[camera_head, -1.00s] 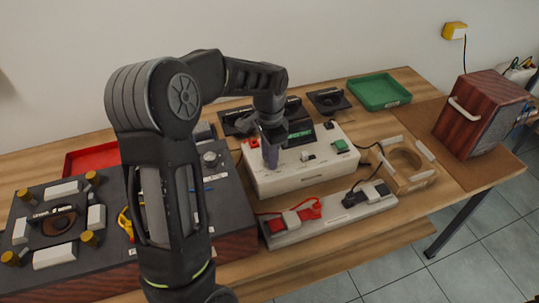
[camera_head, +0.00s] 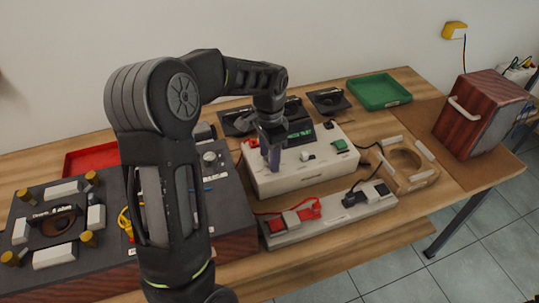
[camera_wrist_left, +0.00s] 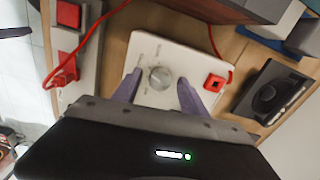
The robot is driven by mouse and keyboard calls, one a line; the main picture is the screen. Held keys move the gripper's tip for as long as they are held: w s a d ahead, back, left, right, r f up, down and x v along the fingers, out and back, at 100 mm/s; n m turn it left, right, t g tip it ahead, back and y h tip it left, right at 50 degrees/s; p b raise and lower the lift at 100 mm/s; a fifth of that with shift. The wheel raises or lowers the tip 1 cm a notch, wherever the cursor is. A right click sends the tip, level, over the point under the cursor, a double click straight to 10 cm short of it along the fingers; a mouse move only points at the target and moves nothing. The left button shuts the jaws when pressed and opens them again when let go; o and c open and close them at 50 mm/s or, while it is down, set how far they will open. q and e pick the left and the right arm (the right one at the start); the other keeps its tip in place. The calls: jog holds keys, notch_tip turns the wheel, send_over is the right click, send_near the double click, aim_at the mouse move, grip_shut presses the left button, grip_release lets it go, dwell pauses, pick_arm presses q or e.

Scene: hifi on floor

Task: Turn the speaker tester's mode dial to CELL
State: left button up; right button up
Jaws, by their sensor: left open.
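The speaker tester (camera_head: 290,183) is a white box in the middle of the bench, with a green-lit display (camera_head: 300,134) on its back part. My left gripper (camera_head: 274,158) points down over the left of its top face and covers the dial from the head. In the left wrist view, the round grey mode dial (camera_wrist_left: 160,78) sits on the white panel (camera_wrist_left: 165,48). My open left gripper (camera_wrist_left: 159,90) has one purple finger on each side of the dial, with gaps visible. The lettering around the dial is too small to read. My right gripper is out of view.
A red socket (camera_wrist_left: 214,83) with a red cable is close beside the dial. A strip with red and black clips (camera_head: 330,215) lies in front of the tester. A green tray (camera_head: 379,91), a wooden speaker box (camera_head: 470,120) and a dark fixture (camera_head: 40,200) stand around it.

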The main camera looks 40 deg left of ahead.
pick_arm(q)
notch_tip(320, 180, up, 8)
jog(key=shift+f, duration=0.1)
jog(key=shift+f, duration=0.1)
dwell(0.7)
